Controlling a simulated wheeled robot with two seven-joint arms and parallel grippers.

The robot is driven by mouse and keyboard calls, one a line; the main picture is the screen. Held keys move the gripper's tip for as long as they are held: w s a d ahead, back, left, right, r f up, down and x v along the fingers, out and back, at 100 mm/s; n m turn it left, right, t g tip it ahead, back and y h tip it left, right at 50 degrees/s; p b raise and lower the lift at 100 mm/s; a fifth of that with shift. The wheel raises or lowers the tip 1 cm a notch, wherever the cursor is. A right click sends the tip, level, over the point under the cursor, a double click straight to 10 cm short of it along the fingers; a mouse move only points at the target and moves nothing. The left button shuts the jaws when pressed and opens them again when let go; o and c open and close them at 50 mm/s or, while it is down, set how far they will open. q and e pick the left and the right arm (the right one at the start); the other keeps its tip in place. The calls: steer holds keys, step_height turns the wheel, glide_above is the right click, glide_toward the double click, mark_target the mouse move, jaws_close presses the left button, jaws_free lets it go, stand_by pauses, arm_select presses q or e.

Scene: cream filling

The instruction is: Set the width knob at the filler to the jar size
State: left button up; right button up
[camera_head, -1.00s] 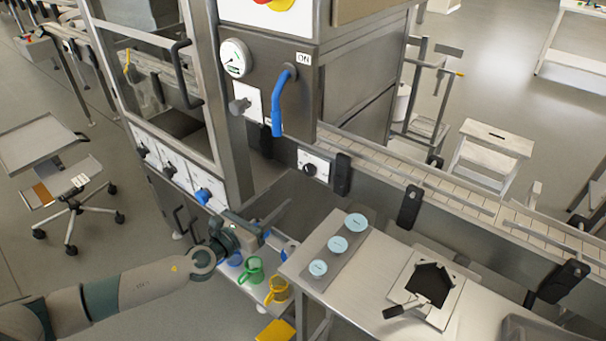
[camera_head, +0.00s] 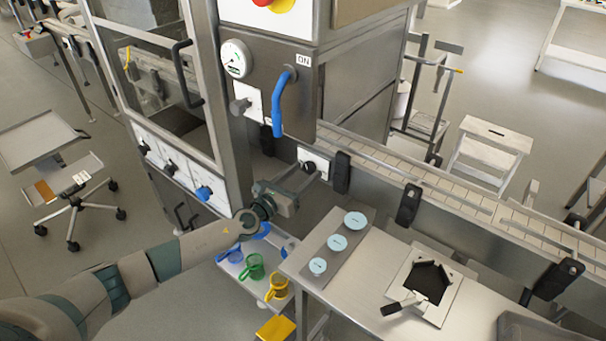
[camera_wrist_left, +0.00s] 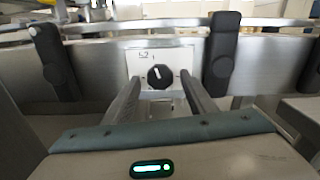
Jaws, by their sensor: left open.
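A round black knob (camera_head: 309,167) with a white pointer mark sits on a white plate at the filler's conveyor side. In the left wrist view the knob (camera_wrist_left: 160,76) is ahead, its mark pointing up and slightly left. The small markings on the plate (camera_wrist_left: 143,60) are too small to read surely. My left gripper (camera_head: 301,174) is open, its fingers pointing at the plate. In the left wrist view the left gripper (camera_wrist_left: 161,86) has one finger on each side of the knob; I cannot tell whether they touch it. My right gripper is not in view.
Several light-blue discs (camera_head: 337,243) lie on a grey strip on the table (camera_head: 362,291). Coloured jugs (camera_head: 253,267) stand on a low shelf. Black upright blocks (camera_head: 342,172) flank the plate. A blue lever (camera_head: 279,107) and a row of knobs (camera_head: 204,193) are on the machine.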

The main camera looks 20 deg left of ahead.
arm_select(q)
steer(key=c, duration=1)
steer(key=shift+c, duration=0.2)
